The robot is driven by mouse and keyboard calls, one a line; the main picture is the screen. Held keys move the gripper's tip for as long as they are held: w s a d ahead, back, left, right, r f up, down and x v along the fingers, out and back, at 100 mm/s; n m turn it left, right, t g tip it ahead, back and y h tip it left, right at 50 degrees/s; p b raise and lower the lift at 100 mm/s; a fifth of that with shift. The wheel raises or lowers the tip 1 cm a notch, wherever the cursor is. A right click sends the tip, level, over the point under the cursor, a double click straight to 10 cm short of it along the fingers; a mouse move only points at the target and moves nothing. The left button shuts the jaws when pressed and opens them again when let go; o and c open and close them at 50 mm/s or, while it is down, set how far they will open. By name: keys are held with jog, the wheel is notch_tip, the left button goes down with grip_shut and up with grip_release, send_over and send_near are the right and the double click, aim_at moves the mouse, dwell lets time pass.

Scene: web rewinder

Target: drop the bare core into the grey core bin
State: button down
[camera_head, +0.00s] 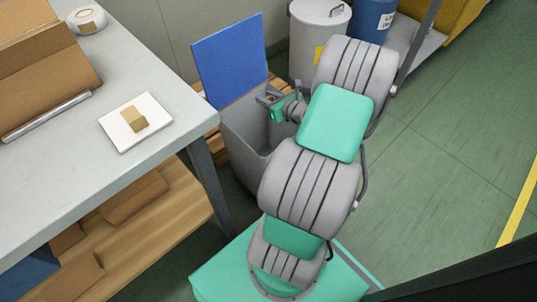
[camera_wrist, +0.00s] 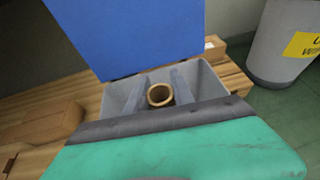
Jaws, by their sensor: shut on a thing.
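The grey core bin (camera_head: 240,130) stands on the floor past the table's corner, with its blue lid (camera_head: 229,58) raised at the back. Its open top also shows in the wrist view (camera_wrist: 115,100). My gripper (camera_head: 268,97) is over the bin's opening. In the wrist view its two grey fingers (camera_wrist: 159,88) stand on either side of the bare core (camera_wrist: 152,101), a short brown tube seen end-on, and are shut on it. The core cannot be made out in the head view. The bin's inside is largely hidden by my arm and gripper.
A grey drum (camera_head: 310,45) and a blue drum (camera_head: 372,20) stand behind the bin. Green floor is clear at right.

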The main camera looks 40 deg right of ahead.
notch_tip(320, 180, down, 5)
jog(key=b, duration=0.5)
jog(key=shift+f+b, duration=0.15)
jog(key=shift+b, duration=0.25)
jog(key=c, duration=1)
grip_release()
jog(key=p+v, duration=0.3)
jog(key=v, duration=0.5)
jog(key=shift+w+p, duration=0.1)
jog(key=shift+p, duration=0.25)
